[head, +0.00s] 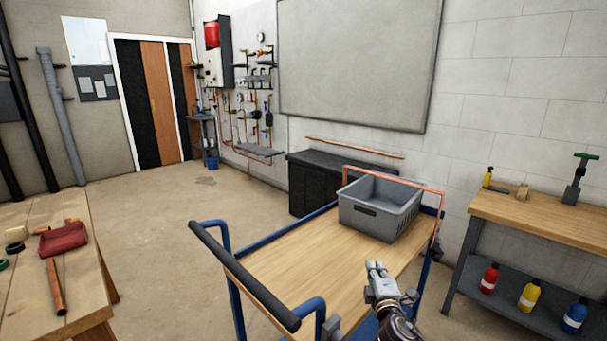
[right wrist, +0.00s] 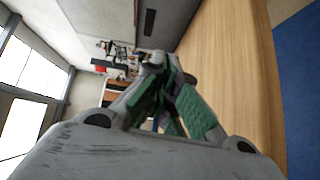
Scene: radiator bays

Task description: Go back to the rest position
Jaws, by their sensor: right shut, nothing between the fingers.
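My right gripper (head: 376,266) is over the front right part of the trolley's wooden top (head: 300,262) in the head view. In the right wrist view the fingers of my right gripper (right wrist: 165,88) meet, with green pads, and hold nothing. The trolley's wood surface runs beside them on the right of that view. I cannot tell the exact height above the top. My left gripper is not in view.
A grey crate (head: 378,210) stands at the trolley's far end. The trolley's black handle (head: 243,275) is at its near left. A workbench (head: 540,222) stands right; a wooden table (head: 85,270) with a red tray (head: 63,238) stands left.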

